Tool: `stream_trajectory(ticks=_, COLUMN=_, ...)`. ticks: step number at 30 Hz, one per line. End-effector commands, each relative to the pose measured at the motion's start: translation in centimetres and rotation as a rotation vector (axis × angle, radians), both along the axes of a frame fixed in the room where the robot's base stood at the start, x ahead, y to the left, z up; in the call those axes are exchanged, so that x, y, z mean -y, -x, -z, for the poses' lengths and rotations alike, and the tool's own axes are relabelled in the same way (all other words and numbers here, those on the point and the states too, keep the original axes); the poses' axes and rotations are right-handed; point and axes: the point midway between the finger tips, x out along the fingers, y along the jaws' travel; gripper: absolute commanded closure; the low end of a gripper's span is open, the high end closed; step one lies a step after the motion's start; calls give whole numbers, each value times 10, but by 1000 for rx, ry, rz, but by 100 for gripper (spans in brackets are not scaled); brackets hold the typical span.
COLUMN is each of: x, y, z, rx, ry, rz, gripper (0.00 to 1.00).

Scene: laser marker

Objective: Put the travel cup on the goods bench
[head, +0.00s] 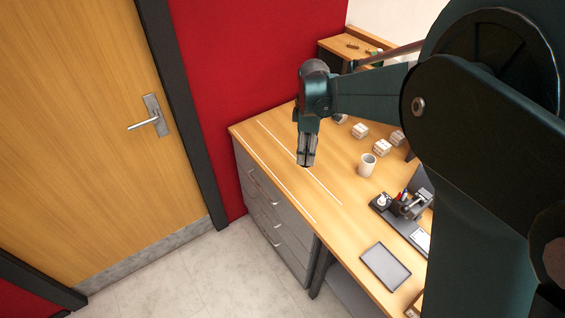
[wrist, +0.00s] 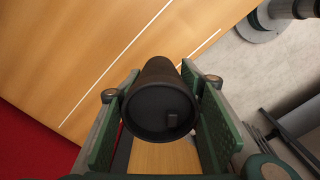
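The travel cup (wrist: 160,108) is a dark, nearly black cylinder with a lid, seen lid-end on in the wrist view. It lies between the two green-padded fingers of my gripper (wrist: 160,84), which close against both its sides. In the head view my gripper (head: 306,163) points down over the wooden bench (head: 270,150), between its white lines. The cup is mostly hidden by the fingers there. I cannot tell whether its base touches the bench top. The bench also shows in the wrist view (wrist: 75,60).
A grey tray (head: 385,266) and a black stand (head: 405,212) are nearer the front. The lined strip of the bench is clear around my gripper. Drawers sit below.

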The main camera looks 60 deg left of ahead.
Motion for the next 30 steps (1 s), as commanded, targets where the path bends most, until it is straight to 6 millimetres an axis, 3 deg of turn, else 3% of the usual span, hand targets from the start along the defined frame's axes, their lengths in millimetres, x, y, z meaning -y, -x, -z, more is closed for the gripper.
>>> stream_trajectory(ticks=6, x=0, y=-1, z=34, rx=0, ry=0, rz=1, gripper=69)
stream_trajectory(ticks=23, x=0, y=-1, z=44, rx=0, ry=0, rz=1, gripper=69)
stream_trajectory(ticks=30, x=0, y=-1, z=69, rx=0, ry=0, rz=1, gripper=69)
